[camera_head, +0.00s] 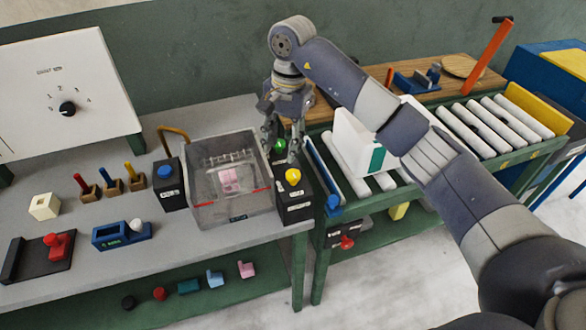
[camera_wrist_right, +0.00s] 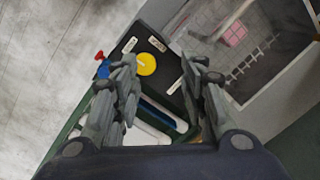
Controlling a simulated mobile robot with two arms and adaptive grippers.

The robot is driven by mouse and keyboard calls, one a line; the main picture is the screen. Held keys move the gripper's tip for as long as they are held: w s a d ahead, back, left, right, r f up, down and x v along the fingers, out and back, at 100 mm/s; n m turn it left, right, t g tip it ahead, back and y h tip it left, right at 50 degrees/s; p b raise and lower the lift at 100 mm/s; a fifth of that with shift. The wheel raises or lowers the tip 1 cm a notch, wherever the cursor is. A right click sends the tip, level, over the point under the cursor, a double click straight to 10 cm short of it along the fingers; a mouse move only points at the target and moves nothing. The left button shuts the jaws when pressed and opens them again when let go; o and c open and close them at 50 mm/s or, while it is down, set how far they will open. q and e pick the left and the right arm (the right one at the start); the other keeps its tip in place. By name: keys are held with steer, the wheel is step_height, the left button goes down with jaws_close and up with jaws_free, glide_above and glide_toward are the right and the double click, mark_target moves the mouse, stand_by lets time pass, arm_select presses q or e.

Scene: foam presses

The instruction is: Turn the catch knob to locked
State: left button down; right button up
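A round yellow knob (camera_head: 293,175) sits on top of a black box (camera_head: 295,205) at the right end of the grey bench. In the right wrist view the yellow knob (camera_wrist_right: 147,64) shows a pale pointer line, with small white labels around it, too small to read. I take it for the catch knob, but cannot tell its setting. My left gripper is not in view.
A clear-lidded press (camera_head: 230,185) with a pink block inside stands left of the black box. Left of it is another black box (camera_head: 170,190) with a blue button. A roller conveyor (camera_head: 380,182) carrying a white panel (camera_head: 355,140) lies to the right.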

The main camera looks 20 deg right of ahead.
mark_target(293, 173)
steer(key=shift+h, duration=0.6)
steer(key=f+p, duration=0.1)
steer(key=f, duration=0.2)
steer(key=d+f+p, duration=0.1)
steer(key=f, duration=0.2)
steer(key=d+f+p, duration=0.1)
steer(key=f, duration=0.1)
steer(key=shift+d+f+p, duration=0.25)
steer(key=shift+f+p, duration=0.15)
steer(key=shift+f, duration=0.45)
steer(key=shift+c, duration=0.5)
steer(key=c, duration=0.7)
